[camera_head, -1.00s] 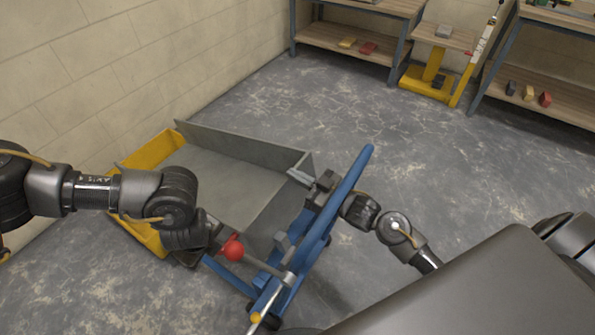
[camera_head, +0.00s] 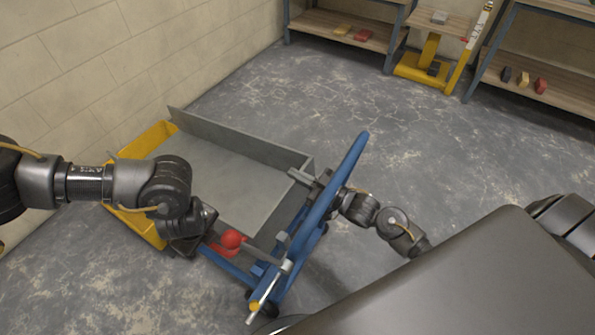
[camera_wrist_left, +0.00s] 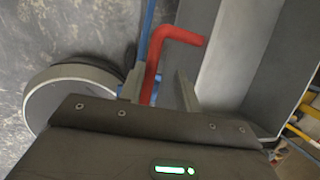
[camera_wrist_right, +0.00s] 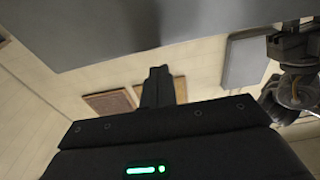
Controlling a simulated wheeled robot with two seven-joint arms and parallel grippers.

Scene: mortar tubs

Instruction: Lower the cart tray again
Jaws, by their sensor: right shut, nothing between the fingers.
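The cart has a blue frame and handle (camera_head: 335,190) and a grey tray (camera_head: 225,180) with raised walls. My left gripper (camera_head: 207,235) is beside the knob. In the left wrist view its fingers (camera_wrist_left: 160,88) are apart, with a bent red bar (camera_wrist_left: 155,65) between them; contact is unclear. My right gripper (camera_head: 296,174) reaches past the handle to the tray's right corner. Its fingers (camera_wrist_right: 160,85) are shut and empty below a grey surface; touch is unclear.
A yellow bin (camera_head: 140,225) lies along the tray's left side near the block wall (camera_head: 100,75). Wooden shelves (camera_head: 350,30) and a yellow lifting stand (camera_head: 425,68) are at the back. The floor between is clear.

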